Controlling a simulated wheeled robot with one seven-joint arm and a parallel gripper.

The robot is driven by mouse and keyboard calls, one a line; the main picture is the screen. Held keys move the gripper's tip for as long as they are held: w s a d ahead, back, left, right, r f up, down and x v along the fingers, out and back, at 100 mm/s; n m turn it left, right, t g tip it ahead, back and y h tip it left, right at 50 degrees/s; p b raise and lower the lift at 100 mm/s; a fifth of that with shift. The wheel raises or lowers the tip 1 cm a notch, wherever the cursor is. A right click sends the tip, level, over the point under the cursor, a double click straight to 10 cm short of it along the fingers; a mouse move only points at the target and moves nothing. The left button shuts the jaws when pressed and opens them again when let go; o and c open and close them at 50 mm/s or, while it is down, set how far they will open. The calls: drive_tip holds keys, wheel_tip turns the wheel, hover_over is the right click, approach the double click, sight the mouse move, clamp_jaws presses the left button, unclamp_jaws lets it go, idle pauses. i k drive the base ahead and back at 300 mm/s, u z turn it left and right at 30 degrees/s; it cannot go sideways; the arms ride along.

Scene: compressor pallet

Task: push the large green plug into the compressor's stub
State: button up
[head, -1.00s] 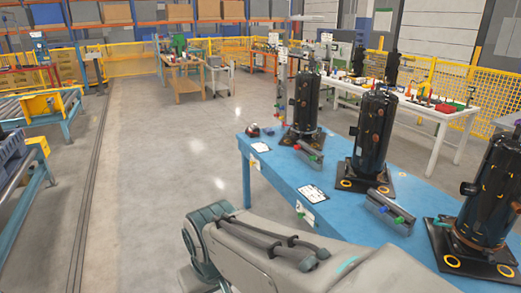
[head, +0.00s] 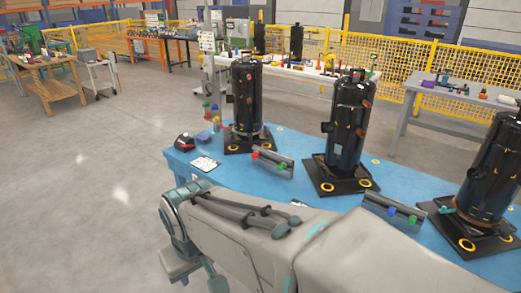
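Three black compressors stand upright on dark base plates on the blue table: one at the left (head: 247,98), one in the middle (head: 347,118), one at the right (head: 490,172). Short stubs stick out of their sides. A grey holder (head: 380,203) in front of the middle compressor carries a blue and a green plug (head: 413,220). Another holder (head: 272,168) by the left compressor carries a red and a green plug (head: 281,165). I cannot tell which green plug is the large one. My gripper is not in view; my grey arm crosses the foreground and hides part of the table.
The blue table (head: 190,152) has small coloured parts (head: 210,112), a dark red-topped item (head: 184,142) and a paper sheet (head: 204,163) at its left end. A white bench (head: 300,72) and yellow fence (head: 440,64) stand behind.

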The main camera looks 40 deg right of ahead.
sight(282, 165)
drive_tip(key=z, duration=0.75)
drive_tip(key=i, duration=0.75)
drive_tip(key=z, duration=1.25)
drive_tip(key=i, duration=0.4)
drive_tip(key=z, duration=0.3)
